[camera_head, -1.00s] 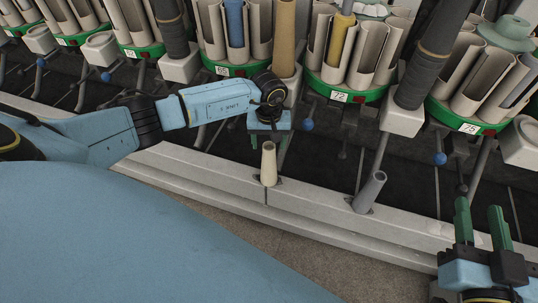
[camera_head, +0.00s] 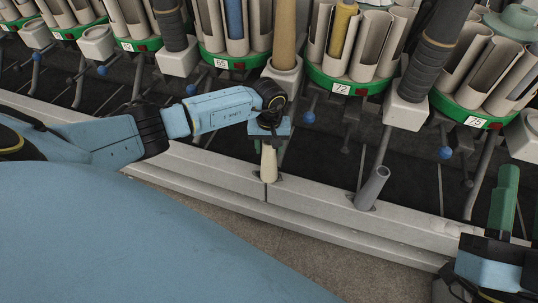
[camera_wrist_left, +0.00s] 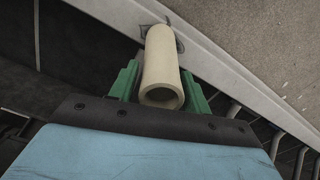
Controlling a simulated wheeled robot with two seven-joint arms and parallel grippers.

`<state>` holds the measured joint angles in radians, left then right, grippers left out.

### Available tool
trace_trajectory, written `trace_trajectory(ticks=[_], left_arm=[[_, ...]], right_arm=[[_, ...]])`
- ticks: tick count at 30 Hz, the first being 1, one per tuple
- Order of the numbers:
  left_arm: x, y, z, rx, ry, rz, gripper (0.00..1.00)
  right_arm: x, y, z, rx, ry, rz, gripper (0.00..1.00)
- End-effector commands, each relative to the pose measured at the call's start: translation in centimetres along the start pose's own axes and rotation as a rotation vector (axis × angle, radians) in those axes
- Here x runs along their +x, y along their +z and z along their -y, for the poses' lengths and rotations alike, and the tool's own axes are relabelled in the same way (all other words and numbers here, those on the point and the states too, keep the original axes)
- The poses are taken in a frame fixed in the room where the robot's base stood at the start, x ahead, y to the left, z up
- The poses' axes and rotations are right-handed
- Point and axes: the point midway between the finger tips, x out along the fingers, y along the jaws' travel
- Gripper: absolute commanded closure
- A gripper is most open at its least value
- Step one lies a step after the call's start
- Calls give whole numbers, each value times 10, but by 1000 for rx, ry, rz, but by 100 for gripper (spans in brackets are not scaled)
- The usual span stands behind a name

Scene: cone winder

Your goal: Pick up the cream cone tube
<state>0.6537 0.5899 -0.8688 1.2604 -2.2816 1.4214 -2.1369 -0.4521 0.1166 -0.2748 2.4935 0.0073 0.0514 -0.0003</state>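The cream cone tube (camera_head: 269,167) stands upright on the pale rail in the head view. It also shows in the left wrist view (camera_wrist_left: 161,62), its hollow end facing the camera. My left gripper (camera_head: 268,142) points down over the tube's upper end. In the left wrist view its green fingers (camera_wrist_left: 160,84) lie one on each side of the tube, close to it; no clear grip shows. My right gripper (camera_head: 519,205) is at the right edge, partly cut off, with its green fingers apart and nothing seen between them.
A grey tube (camera_head: 372,188) leans on the same rail (camera_head: 310,193) to the right. Behind stand green-based holders with several tubes, such as the one numbered 72 (camera_head: 342,88). Thin rods with blue knobs (camera_head: 309,117) stick out near my left gripper. The floor in front is clear.

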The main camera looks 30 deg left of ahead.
Motion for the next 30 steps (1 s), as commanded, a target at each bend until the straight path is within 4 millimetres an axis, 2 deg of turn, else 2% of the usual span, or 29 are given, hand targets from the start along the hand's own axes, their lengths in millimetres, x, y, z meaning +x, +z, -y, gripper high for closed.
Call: trace_trajectory(ticks=[1, 8, 20, 26, 30], left_arm=[[0, 0, 0, 0, 0, 0, 59], [0, 0, 0, 0, 0, 0, 89], [-5, -1, 0, -1, 0, -1, 90], [-20, -1, 0, 0, 1, -3, 90], [-36, -1, 0, 1, 1, -2, 90]], right_arm=[[0, 0, 0, 0, 0, 0, 64], [0, 0, 0, 0, 0, 1, 64], [1, 2, 0, 0, 0, 18, 64], [-1, 19, -4, -8, 9, 146, 64], [-5, 38, -7, -13, 17, 283, 64]])
